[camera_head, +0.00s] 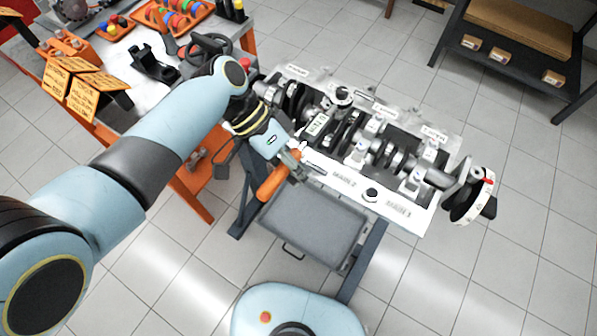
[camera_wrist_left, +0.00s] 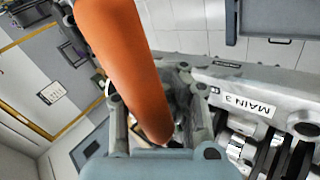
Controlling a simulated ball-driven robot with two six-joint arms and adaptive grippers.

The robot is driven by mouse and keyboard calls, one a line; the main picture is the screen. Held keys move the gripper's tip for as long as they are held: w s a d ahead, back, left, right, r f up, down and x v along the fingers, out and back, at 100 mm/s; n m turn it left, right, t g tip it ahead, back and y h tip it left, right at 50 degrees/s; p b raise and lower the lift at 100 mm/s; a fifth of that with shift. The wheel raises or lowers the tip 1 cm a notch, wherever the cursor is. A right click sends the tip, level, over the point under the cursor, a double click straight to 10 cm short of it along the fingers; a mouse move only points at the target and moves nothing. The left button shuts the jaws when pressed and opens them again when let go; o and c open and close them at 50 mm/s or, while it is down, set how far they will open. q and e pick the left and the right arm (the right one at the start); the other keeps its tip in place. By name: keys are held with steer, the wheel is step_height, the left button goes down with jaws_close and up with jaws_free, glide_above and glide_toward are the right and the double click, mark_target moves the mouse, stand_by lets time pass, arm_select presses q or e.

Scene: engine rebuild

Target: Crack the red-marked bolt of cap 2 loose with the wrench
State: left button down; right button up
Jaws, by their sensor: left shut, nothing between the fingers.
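The wrench (camera_head: 273,182) shows an orange handle below my left gripper (camera_head: 297,156), at the near left side of the engine block (camera_head: 420,216). In the left wrist view the orange handle (camera_wrist_left: 120,60) crosses in front of the left gripper (camera_wrist_left: 182,85), hiding part of the fingers. That gripper is shut, with the handle beside the fingers rather than between them. The wrench's head cannot be made out. Cap 2 (camera_head: 356,157) appears to stand above the faint "MAIN 2" label. I cannot pick out its red-marked bolt. The right gripper is out of view.
The crankshaft (camera_head: 388,154) lies along the block, with a marked wheel (camera_head: 472,198) at its right end. A grey tray (camera_head: 310,225) sits below the block. The workbench (camera_head: 150,38) with tools and orange cards stands at the left.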

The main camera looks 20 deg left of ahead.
arm_select(q)
steer(key=shift+w+d+b, duration=0.2)
steer(key=shift+w+d, duration=0.25)
steer(key=shift+d, duration=0.75)
steer(key=shift+w+d+b, duration=0.15)
steer(key=shift+w+d, duration=0.3)
steer(key=shift+d, duration=0.75)
steer(key=shift+w+d+b, duration=0.2)
steer(key=shift+w+d, duration=0.25)
steer(key=shift+d, duration=0.85)
